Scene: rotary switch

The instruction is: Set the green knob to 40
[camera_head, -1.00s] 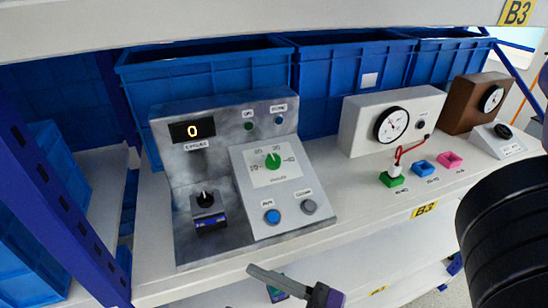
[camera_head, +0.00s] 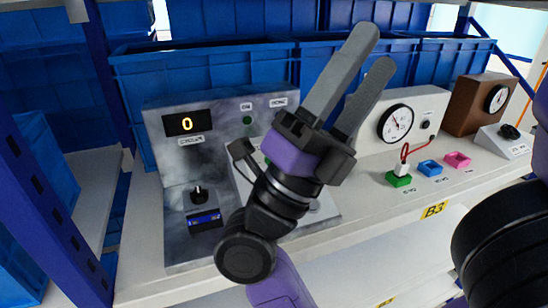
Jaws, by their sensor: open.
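The grey machine panel (camera_head: 170,240) stands on the shelf, and its display (camera_head: 187,123) reads 0. The green knob sits on the white dial plate (camera_head: 243,186) and is almost wholly hidden behind my arm and gripper; its setting cannot be read now. My gripper (camera_head: 371,54) is raised in front of the panel, its two grey fingers apart and pointing up and right. It holds nothing, and its fingertips are well above and right of the dial plate.
A black knob (camera_head: 198,194) is at the panel's lower left. Blue crates (camera_head: 200,75) stand behind.

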